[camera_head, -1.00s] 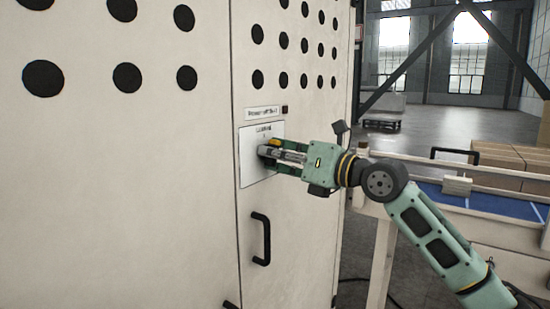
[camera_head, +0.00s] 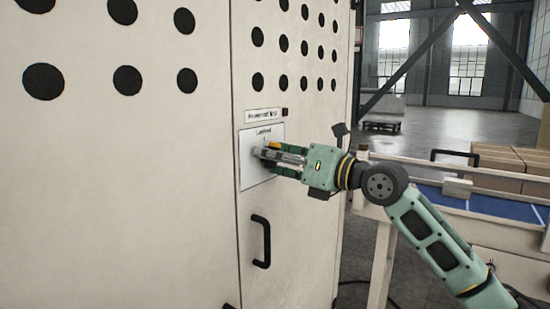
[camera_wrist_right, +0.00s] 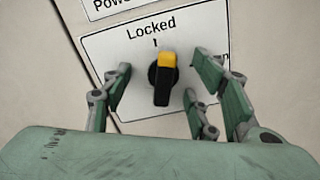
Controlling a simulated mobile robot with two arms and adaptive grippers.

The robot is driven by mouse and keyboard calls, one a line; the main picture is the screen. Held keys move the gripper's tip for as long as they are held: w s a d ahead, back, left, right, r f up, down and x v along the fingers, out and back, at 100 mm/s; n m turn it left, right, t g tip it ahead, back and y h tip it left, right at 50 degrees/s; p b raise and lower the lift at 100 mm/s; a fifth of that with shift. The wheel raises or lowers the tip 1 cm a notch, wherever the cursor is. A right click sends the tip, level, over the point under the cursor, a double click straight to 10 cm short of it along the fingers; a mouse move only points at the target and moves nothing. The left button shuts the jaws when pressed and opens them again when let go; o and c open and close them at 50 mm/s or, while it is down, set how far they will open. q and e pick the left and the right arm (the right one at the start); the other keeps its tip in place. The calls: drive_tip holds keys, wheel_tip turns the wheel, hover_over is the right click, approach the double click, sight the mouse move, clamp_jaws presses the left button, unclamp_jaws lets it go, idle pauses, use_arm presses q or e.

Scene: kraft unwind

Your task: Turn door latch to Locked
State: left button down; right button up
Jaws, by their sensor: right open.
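The door latch (camera_wrist_right: 162,82) is a black knob with a yellow end, on a white label plate (camera_wrist_right: 112,48) on the cabinet door. In the right wrist view its yellow end points up at the small mark under the word "Locked". My right gripper (camera_wrist_right: 158,80) is open, with a finger on either side of the latch and a gap to each. In the head view the right gripper (camera_head: 264,152) is at the plate, and its fingers hide most of the latch. My left gripper is not in view.
A black door handle (camera_head: 261,240) sticks out below the plate. The pale cabinet (camera_head: 120,190) fills the left side. A conveyor (camera_head: 490,205) with cardboard boxes (camera_head: 500,160) stands at the right, behind my right arm.

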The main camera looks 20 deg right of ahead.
drive_tip(key=shift+o, duration=0.3)
drive_tip(key=shift+s+d, duration=0.1)
drive_tip(key=shift+b+v, duration=1.45)
drive_tip(key=shift+v, duration=1.45)
